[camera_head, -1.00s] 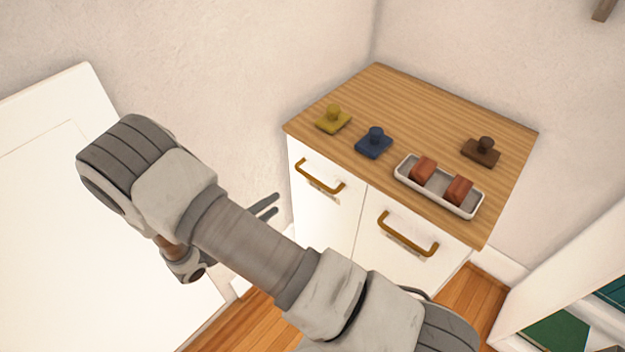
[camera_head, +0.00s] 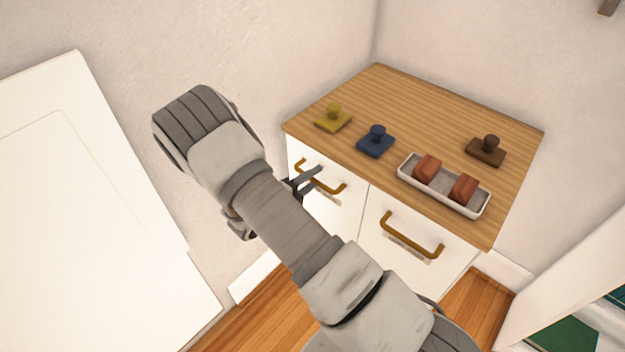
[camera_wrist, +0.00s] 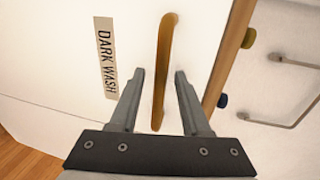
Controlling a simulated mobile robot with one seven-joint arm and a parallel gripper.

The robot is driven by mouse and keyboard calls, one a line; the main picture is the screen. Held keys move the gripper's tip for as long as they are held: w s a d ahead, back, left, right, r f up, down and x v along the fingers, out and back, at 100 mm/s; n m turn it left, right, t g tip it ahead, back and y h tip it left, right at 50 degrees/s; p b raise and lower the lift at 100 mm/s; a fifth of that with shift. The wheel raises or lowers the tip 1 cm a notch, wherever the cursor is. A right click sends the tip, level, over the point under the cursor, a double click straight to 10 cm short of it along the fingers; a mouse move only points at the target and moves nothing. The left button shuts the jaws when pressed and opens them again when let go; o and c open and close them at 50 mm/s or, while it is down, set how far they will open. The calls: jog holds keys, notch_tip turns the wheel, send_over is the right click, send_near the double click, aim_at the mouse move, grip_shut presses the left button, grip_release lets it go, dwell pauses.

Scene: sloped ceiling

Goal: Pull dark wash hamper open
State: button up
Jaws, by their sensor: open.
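The dark wash hamper front (camera_wrist: 70,35) is a white panel with a "DARK WASH" label (camera_wrist: 106,57) in the wrist view. Its brass bar handle (camera_wrist: 166,65) runs between my gripper's two fingers (camera_wrist: 160,75), apart from both. My gripper is open. In the head view, my gripper (camera_head: 312,180) is at the left door (camera_head: 335,212) of the white cabinet, by its brass handle (camera_head: 335,187). My arm hides part of that door. The panel looks closed.
The wooden top (camera_head: 440,105) holds a yellow stamp (camera_head: 333,119), a blue stamp (camera_head: 376,141), a brown stamp (camera_head: 486,150) and a tray (camera_head: 480,208) with two reddish blocks. A second handle (camera_head: 412,238) is on the right door. A white panel (camera_head: 80,220) stands at left.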

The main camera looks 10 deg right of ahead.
grip_shut()
dwell(1.4)
